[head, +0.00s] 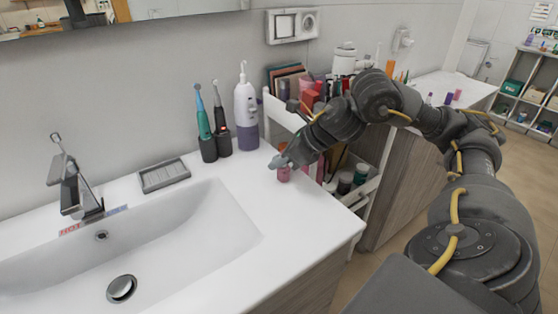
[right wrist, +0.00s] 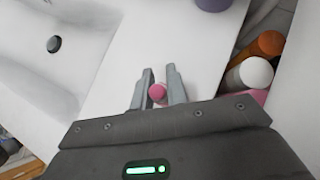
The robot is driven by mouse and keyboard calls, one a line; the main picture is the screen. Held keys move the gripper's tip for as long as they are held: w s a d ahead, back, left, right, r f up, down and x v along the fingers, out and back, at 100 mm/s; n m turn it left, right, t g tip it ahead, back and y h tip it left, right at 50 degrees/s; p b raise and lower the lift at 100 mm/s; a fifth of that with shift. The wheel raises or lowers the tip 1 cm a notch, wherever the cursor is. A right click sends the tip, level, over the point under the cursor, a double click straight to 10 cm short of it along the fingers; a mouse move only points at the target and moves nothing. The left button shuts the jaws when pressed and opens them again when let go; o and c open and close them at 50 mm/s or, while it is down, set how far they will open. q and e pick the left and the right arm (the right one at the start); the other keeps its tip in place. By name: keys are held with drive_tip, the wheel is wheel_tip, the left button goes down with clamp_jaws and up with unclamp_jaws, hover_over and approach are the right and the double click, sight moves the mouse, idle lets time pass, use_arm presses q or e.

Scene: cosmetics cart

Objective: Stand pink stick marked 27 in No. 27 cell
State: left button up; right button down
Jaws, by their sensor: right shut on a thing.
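The pink stick (head: 284,174) is at the right end of the white sink counter, under my right gripper (head: 281,163). In the right wrist view, its round pink end (right wrist: 157,93) sits between the two fingers of my right gripper (right wrist: 159,90), which are shut on it. I cannot read a number on it. It looks upright, and I cannot tell whether it touches the counter. No cell marked 27 can be made out; the cart (head: 287,116) beside the counter is partly hidden by my right arm. My left gripper is not in view.
A white and purple pump bottle (head: 245,108) and two electric toothbrushes (head: 204,125) stand at the wall. A grey soap dish (head: 164,175) lies by the sink (head: 160,246). Jars (head: 345,182) fill a lower cart shelf. The counter's front right is clear.

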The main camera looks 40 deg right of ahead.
drive_tip(key=c, duration=1.8)
unclamp_jaws()
drive_tip(key=shift+f, duration=0.1)
drive_tip(key=shift+c, duration=0.2)
drive_tip(key=o, duration=0.5)
drive_tip(key=shift+c, duration=0.2)
